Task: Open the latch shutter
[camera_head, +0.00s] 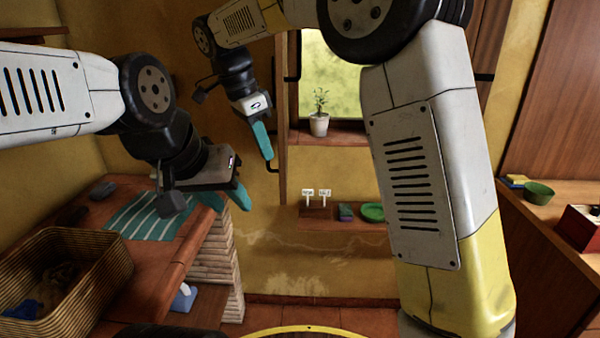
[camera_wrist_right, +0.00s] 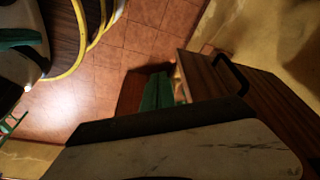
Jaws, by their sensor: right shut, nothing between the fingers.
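A wooden shutter panel (camera_head: 283,130) stands nearly edge-on at the left side of the window. A dark handle (camera_head: 272,168) shows low on its left side. My right gripper (camera_head: 264,142) is shut and empty, pointing down just left of this panel; whether it touches is unclear. In the right wrist view, the teal fingers (camera_wrist_right: 157,92) are beside a wooden panel (camera_wrist_right: 205,75) with a black handle (camera_wrist_right: 232,75). Another wooden panel (camera_head: 487,45) is at the window's right, partly behind my right arm. My left gripper (camera_head: 226,200) is open and empty over the left counter's edge.
A potted plant (camera_head: 319,122) stands on the window sill. A small wall shelf (camera_head: 330,224) below holds a green dish (camera_head: 372,212). A wicker basket (camera_head: 90,270) and striped cloth (camera_head: 150,215) are on the left counter. The right counter (camera_head: 545,215) holds a green bowl (camera_head: 538,193).

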